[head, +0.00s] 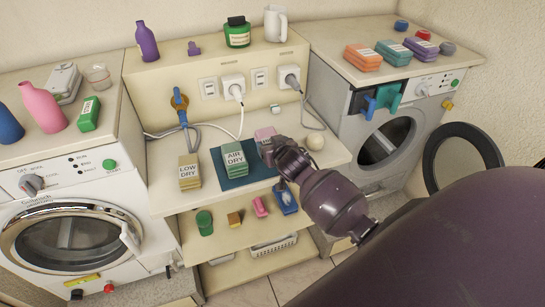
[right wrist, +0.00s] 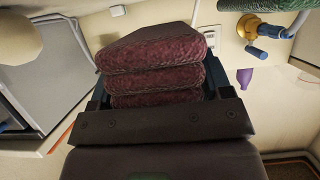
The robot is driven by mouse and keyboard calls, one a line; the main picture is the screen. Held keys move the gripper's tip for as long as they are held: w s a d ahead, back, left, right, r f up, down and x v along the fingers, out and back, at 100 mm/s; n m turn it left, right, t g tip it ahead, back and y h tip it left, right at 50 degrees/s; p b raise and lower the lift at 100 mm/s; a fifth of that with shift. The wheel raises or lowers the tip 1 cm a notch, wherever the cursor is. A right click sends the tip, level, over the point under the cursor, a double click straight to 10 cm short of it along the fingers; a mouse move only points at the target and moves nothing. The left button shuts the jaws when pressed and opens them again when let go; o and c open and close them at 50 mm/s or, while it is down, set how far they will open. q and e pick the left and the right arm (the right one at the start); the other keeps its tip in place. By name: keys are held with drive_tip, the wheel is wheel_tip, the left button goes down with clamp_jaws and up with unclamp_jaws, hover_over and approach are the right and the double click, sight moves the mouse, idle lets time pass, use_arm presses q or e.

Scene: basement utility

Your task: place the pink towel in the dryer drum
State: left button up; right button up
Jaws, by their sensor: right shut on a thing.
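The pink towel (head: 264,133) is a folded stack above the middle counter, to the right of the AIR DRY pile. My right gripper (head: 272,150) is shut on it, and my arm hides part of it. In the right wrist view the towel (right wrist: 152,60) shows as dark pink layers between the fingers. The dryer (head: 365,103) stands at the right. Its round door (head: 490,150) is swung open to the right, and the dark drum opening (head: 384,146) is exposed. My left gripper is not in view.
The LOW DRY pile (head: 189,172) and AIR DRY pile (head: 235,160) stand on the counter, the latter on a blue mat (head: 262,172). A pale ball (head: 315,142) is right of my gripper. Blue and teal cloths (head: 388,96) hang at the dryer's front, above the opening. A washer (head: 70,240) stands left.

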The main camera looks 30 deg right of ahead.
drive_tip(key=shift+f, duration=2.3)
drive_tip(key=shift+f+b, duration=0.15)
drive_tip(key=shift+b, duration=0.15)
drive_tip(key=o, duration=1)
